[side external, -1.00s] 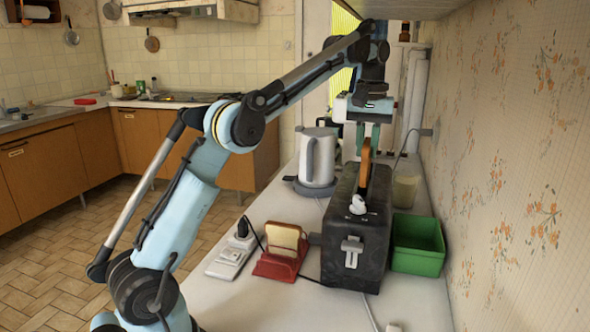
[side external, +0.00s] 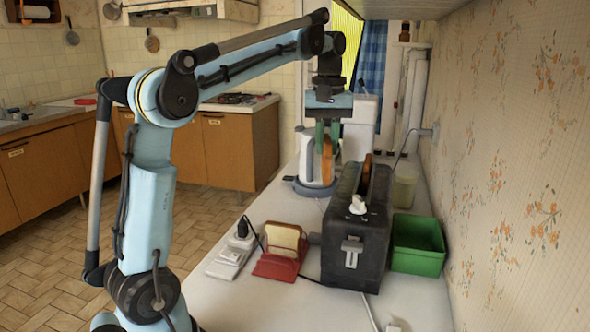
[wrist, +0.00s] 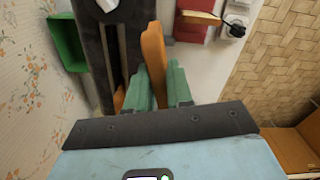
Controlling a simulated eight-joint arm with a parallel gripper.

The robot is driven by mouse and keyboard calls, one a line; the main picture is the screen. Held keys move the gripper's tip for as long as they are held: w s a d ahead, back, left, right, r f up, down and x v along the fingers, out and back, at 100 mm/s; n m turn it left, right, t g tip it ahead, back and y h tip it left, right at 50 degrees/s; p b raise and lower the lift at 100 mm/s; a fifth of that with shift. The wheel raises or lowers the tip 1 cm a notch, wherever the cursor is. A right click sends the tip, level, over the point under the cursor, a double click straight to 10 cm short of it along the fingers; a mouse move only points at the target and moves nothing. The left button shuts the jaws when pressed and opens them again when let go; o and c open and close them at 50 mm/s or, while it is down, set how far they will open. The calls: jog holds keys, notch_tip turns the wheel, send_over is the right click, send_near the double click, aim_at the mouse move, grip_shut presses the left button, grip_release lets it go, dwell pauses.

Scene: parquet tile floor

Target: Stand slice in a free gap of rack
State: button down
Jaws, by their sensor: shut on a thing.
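My gripper (side external: 327,146) is shut on a brown toast slice (side external: 327,165). The held slice also shows in the wrist view (wrist: 153,55), upright between the green fingers. It hangs in the air to the left of the black toaster (side external: 345,250). The red rack (side external: 275,268) stands on the counter left of the toaster, nearer the side camera than my gripper. A pale slice (side external: 284,238) stands in it. The rack also shows at the top of the wrist view (wrist: 190,31); its gaps cannot be made out clearly.
Another brown slice (side external: 367,168) sticks up from the toaster. A green bin (side external: 418,258) stands right of it. A kettle (side external: 306,160) is behind the held slice. A power strip (side external: 230,256) with a cable lies left of the rack. Counter in front of the rack is clear.

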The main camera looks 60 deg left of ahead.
jog(key=s+f+n, duration=1.2)
jog(key=f+n, duration=0.3)
jog(key=shift+s+a, duration=0.2)
jog(key=shift+a, duration=0.25)
jog(key=shift+f, duration=0.1)
jog(key=shift+f, duration=2)
jog(key=c, duration=0.9)
grip_release()
